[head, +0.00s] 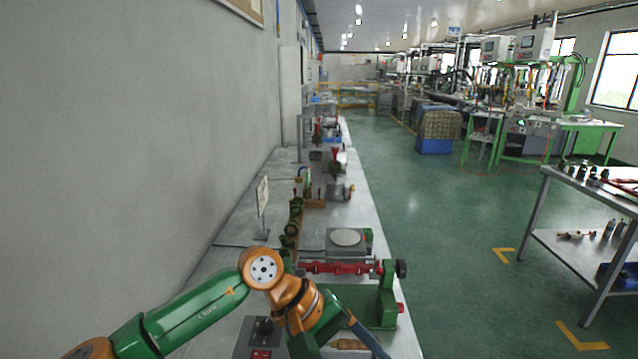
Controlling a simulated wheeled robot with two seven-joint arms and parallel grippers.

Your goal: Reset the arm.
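My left arm (195,312), green and orange, comes in from the lower left and bends over the near end of the bench. Its joint is above the bench, and the forearm points down to the bottom edge. The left gripper's fingers cannot be made out; they are hidden or cut off by the frame. My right arm and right gripper are not in view. A green machine with a red bar (340,267) and a black knob (401,268) stands right beside the forearm.
A long grey workbench (345,205) runs along the left wall. On it are a scale (347,238), a small sign (262,196) and several tools. A metal table (560,240) stands at right. The green floor (440,215) between them is clear.

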